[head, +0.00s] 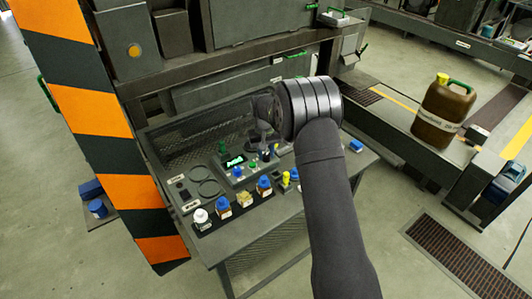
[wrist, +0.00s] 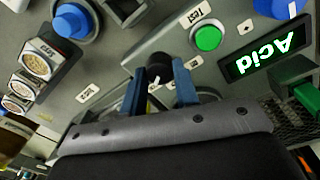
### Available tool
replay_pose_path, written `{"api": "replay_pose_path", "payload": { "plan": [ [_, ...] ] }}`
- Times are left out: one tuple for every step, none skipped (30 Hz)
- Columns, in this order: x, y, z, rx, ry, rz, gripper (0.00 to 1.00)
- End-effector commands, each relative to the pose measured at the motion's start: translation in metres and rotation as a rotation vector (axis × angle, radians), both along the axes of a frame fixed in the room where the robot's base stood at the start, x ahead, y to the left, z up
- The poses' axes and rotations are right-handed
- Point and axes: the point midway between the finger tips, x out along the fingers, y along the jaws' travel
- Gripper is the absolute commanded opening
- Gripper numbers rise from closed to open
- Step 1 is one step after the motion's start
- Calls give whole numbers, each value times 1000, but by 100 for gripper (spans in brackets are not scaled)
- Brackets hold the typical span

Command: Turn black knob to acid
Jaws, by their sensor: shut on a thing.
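The black knob (wrist: 159,68) sits on the grey control panel in the wrist view, upright between the two blue fingers of my gripper (wrist: 160,82). The fingers are shut on it from both sides. Small white labels lie around the knob, partly hidden by the fingers. The display (wrist: 266,48) reads "Acid" in green, upside down in the wrist view. It also shows as a lit green screen in the head view (head: 236,161). In the head view my arm hides most of the knob area.
A green button (wrist: 207,38) and a blue button (wrist: 72,22) flank the knob. Several small bottles, including one with a white cap (head: 201,219), line the panel's front. A brown jug (head: 442,112) stands at right.

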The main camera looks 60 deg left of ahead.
Motion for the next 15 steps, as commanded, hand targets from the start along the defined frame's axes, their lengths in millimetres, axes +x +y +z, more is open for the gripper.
{"api": "replay_pose_path", "payload": {
  "plan": [
    [0, 1, 1, 2, -1, -15, 5],
    [0, 1, 1, 2, -1, -25, 5],
    [0, 1, 1, 1, -1, -36, 5],
    [0, 1, 1, 2, -1, -42, 5],
    [0, 1, 1, 2, -1, -48, 5],
    [0, 1, 1, 2, -1, -55, 5],
    [0, 1, 1, 2, -1, -60, 5],
    [0, 1, 1, 2, -1, -63, 5],
    [0, 1, 1, 2, -1, -66, 5],
    [0, 1, 1, 2, -1, -68, 5],
    [0, 1, 1, 2, -1, -69, 5],
    [0, 1, 1, 2, -1, -70, 5],
    [0, 1, 1, 2, -1, -71, 5],
    [0, 1, 1, 2, -1, -71, 5],
    [0, 1, 1, 2, -1, -71, 5]
  ]
}}
